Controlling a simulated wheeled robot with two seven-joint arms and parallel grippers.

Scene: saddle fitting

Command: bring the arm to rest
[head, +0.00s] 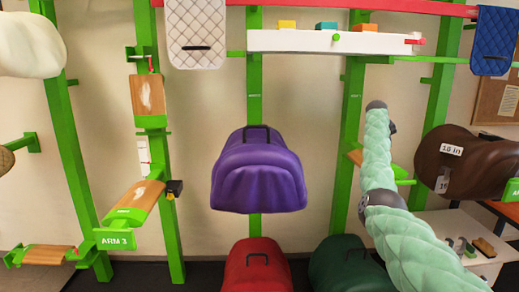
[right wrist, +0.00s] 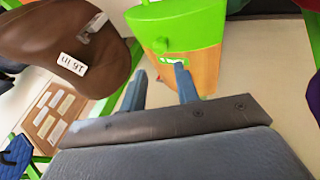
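My right arm (head: 378,175), in a mint-green padded sleeve, rises from the lower right in the head view. Its gripper is mostly hidden there. In the right wrist view my right gripper (right wrist: 160,82) has its two fingers apart, with nothing seen held between them. Beyond the fingers is a green-and-wood rack arm (right wrist: 205,65). I cannot tell whether the fingers touch it. My left arm and gripper are not in view.
A brown saddle (head: 475,165) with size labels hangs right of my arm and shows in the right wrist view (right wrist: 65,35). A purple saddle (head: 258,175) hangs centrally. Red (head: 255,268) and dark green (head: 340,262) saddles sit below. A white shelf (head: 300,42) crosses above.

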